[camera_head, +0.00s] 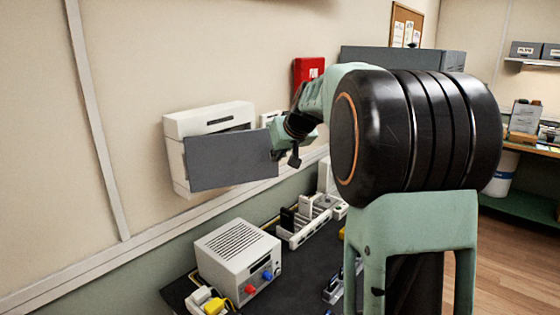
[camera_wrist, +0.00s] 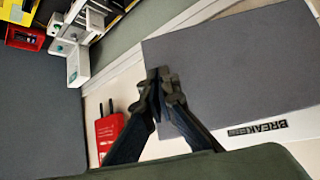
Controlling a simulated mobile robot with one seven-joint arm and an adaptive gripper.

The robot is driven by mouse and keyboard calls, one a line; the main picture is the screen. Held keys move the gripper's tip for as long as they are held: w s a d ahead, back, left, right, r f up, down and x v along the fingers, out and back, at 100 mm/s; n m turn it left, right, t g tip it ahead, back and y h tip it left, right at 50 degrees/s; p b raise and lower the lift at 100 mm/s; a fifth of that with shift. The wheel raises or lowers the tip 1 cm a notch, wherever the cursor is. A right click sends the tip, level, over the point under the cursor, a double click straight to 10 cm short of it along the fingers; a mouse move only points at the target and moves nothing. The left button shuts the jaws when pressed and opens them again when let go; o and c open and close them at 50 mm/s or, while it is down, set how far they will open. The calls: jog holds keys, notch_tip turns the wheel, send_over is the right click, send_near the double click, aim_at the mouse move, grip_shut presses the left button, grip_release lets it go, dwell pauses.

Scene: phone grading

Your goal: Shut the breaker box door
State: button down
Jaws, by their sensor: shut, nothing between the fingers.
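The breaker box (camera_head: 208,118) is a white case on the wall at left in the head view. Its dark grey door (camera_head: 230,162) stands partly open, its right edge reaching past the case. The door also fills the upper right of the wrist view (camera_wrist: 235,65), beside a white strip lettered "BREAKER" (camera_wrist: 257,129). My gripper (camera_head: 294,158) is at the door's right edge. In the wrist view the fingertips (camera_wrist: 160,80) are together and empty, close to the door's edge; I cannot tell whether they touch it. The inside of the box is mostly hidden.
A red box (camera_head: 308,70) hangs on the wall behind my arm and shows in the wrist view (camera_wrist: 108,130). Below is a dark bench with a white power unit (camera_head: 238,258) and a white rack (camera_head: 305,222). My arm hides much of the right side.

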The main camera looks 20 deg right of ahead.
aim_at(267, 143)
jog(key=w+n+p, duration=0.1)
jog(key=w, duration=0.2)
jog(key=w+n+y+p, duration=0.1)
jog(key=w, duration=0.2)
jog(key=w+y+p, duration=0.1)
jog(key=w, duration=0.2)
jog(key=shift+w+a+r+n, duration=0.15)
jog(key=shift+w+n, duration=0.1)
jog(key=shift+n, duration=0.15)
jog(key=shift+w+a+p, duration=0.25)
jog(key=shift+w+p, duration=0.6)
jog(key=shift+w, duration=0.3)
jog(key=shift+s+f, duration=0.15)
jog(key=shift+f, duration=0.05)
